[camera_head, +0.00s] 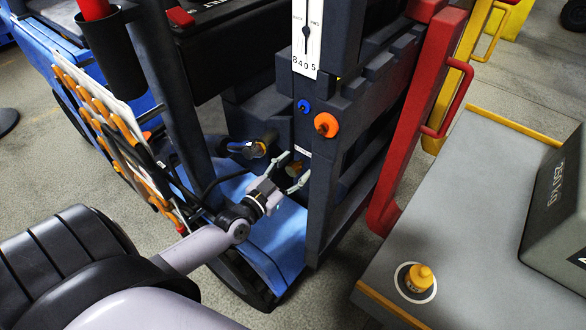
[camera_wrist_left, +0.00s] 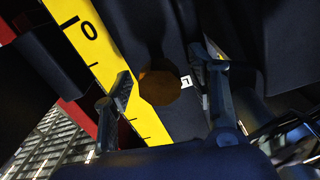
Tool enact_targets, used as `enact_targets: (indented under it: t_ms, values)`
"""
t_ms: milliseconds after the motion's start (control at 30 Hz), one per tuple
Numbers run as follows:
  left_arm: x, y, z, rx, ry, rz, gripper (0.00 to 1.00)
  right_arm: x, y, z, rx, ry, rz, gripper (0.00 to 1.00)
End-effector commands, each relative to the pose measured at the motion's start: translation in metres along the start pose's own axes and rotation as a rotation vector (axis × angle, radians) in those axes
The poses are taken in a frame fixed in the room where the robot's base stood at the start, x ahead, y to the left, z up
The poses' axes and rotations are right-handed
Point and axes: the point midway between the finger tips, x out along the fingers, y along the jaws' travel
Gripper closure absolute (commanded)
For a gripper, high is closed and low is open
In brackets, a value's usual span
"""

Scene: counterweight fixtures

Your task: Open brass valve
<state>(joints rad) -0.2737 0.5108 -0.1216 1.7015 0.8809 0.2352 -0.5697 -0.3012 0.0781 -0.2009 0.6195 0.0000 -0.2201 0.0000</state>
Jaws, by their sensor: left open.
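The brass valve (camera_head: 294,168) is a small, dull brass knob low on the dark upright fixture in the head view, partly hidden by my gripper. In the left wrist view it is a round, dark orange-brown disc (camera_wrist_left: 160,88) between the fingers. My left gripper (camera_head: 295,170) is open, with its fingers on either side of the valve. The left wrist view shows both fingers (camera_wrist_left: 160,78) spread apart, with a gap to the disc's edges. I cannot tell whether either finger touches it. My right gripper is in neither view.
A blue knob (camera_head: 304,106) and an orange knob (camera_head: 326,125) sit above the valve. Left of it is a dark fitting (camera_head: 255,149). A red frame with a handle (camera_head: 448,105) and a grey bench (camera_head: 470,190) stand right. A yellow scale (camera_wrist_left: 88,38) shows beside the valve.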

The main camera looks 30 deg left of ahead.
Motion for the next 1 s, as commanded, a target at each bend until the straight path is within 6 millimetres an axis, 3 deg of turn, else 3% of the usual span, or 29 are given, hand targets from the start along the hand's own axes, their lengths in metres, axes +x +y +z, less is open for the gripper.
enact_targets:
  t_ms: [267,1000]
  values:
    - [0.0006,0.0003,0.0002,-0.001,-0.001,0.0,0.48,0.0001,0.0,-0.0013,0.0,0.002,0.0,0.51]
    - [0.0003,0.0002,0.0002,-0.001,-0.001,0.0,0.96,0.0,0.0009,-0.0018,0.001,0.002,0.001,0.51]
